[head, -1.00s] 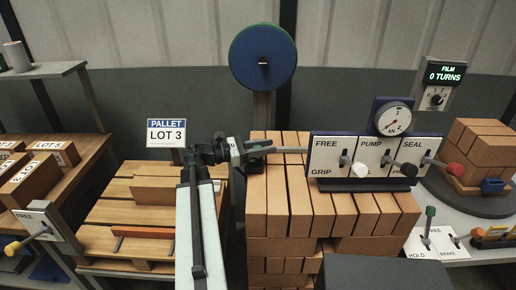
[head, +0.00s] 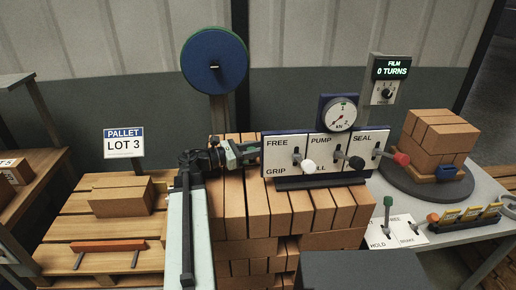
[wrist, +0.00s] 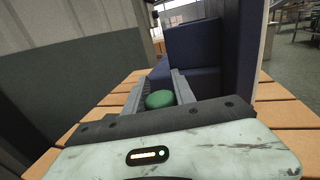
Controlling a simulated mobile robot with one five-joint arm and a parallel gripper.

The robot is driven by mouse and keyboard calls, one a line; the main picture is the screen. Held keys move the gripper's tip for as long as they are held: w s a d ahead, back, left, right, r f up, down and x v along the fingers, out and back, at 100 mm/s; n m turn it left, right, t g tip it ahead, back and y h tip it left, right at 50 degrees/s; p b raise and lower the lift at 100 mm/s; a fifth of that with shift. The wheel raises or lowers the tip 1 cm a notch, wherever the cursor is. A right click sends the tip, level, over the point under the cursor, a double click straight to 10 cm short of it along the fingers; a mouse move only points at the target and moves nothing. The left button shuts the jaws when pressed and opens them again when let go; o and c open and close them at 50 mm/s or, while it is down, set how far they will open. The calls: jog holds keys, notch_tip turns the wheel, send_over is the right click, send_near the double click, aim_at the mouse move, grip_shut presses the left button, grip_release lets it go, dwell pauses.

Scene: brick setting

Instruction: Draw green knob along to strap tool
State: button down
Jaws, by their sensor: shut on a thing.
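My gripper (head: 250,153) is above the brick stack, at the left end of the strap tool (head: 316,154). In the wrist view its jaws (wrist: 158,96) are shut on the green knob (wrist: 160,99), a rounded dark green piece. The knob is hidden in the head view. The strap tool has white panels marked FREE/GRIP, PUMP and SEAL, with a white, a black and a red knob and a round gauge on top. Its dark blue body (wrist: 193,52) stands just beyond the jaws in the wrist view.
The brick stack (head: 290,215) lies below the tool. A blue-green reel (head: 214,62) stands behind. A wooden pallet (head: 75,225) is at left. The film display (head: 390,68) reads 0 turns.

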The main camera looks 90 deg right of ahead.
jog(key=c, duration=1)
grip_release()
jog(key=shift+c, duration=0.2)
jog(key=v, duration=0.8)
